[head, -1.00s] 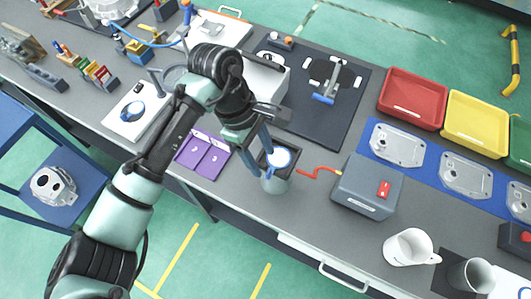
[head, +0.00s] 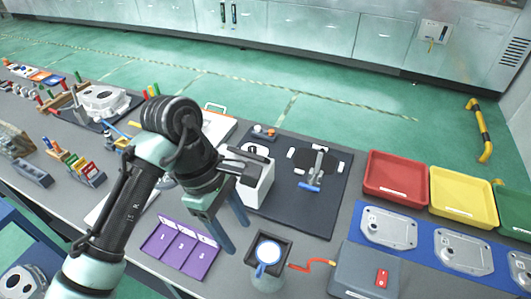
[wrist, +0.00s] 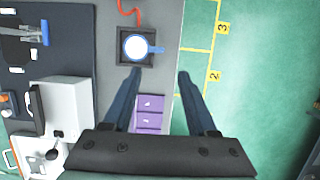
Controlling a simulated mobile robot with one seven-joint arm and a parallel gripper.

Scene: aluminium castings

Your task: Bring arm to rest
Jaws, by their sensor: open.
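My gripper (head: 236,231) hangs over the workbench, fingers pointing down, between the purple numbered card and a dark square holder. In the wrist view my gripper (wrist: 160,76) shows two blue fingers spread apart with nothing between them. A white round cup-like piece with a blue rim and handle (head: 268,253) sits in the dark square holder (head: 285,244), right of the fingers. It also shows in the wrist view (wrist: 134,47), beyond the fingertips and apart from them. The purple card (head: 170,248) lies left of the gripper.
A white box-shaped device (head: 256,185) stands close behind my gripper on a dark mat (head: 318,220). A grey box with a red switch (head: 350,268) is at front right. Red (head: 396,195) and yellow trays (head: 463,218) stand at right. Green floor lies beyond the bench.

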